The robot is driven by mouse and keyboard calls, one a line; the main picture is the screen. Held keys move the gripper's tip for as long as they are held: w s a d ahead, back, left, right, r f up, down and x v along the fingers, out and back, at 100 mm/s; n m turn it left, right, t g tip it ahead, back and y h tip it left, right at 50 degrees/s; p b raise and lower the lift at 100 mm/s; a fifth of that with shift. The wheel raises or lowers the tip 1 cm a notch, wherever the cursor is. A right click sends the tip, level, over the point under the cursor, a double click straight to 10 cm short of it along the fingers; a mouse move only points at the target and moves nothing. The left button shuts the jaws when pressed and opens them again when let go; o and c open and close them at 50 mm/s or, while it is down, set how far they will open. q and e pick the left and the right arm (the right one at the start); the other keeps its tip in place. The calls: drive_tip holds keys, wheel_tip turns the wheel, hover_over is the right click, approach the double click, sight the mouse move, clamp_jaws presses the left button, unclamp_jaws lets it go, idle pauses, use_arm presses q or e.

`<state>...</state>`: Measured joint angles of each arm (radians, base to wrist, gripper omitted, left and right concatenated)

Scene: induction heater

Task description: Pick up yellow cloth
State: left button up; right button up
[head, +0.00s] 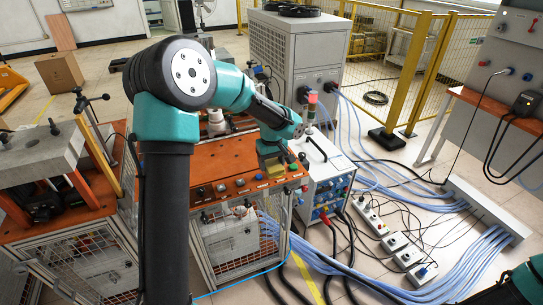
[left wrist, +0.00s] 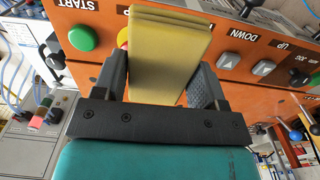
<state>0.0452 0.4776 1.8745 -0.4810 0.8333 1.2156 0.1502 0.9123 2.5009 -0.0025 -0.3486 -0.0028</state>
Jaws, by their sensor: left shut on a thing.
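The yellow cloth (left wrist: 168,35) is a folded, flat pad. In the left wrist view it stands between the two dark fingers of my left gripper (left wrist: 160,75), which is shut on it. In the head view the left gripper (head: 272,155) is over the front right of the orange control panel, and a small part of the cloth (head: 276,171) shows below it. Whether the cloth still touches the panel cannot be told. My right gripper is not in view; only part of my right arm shows at the lower right corner.
The orange panel (head: 224,160) carries a green START button (left wrist: 83,38) and grey UP and DOWN buttons close to the cloth. A white power unit (head: 325,170) with a red-topped signal lamp stands to the right. Blue cables (head: 375,270) cover the floor there.

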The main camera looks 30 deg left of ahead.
use_arm(q)
drive_tip(key=shift+s+d, duration=0.2)
drive_tip(key=shift+s, duration=0.1)
idle(0.5)
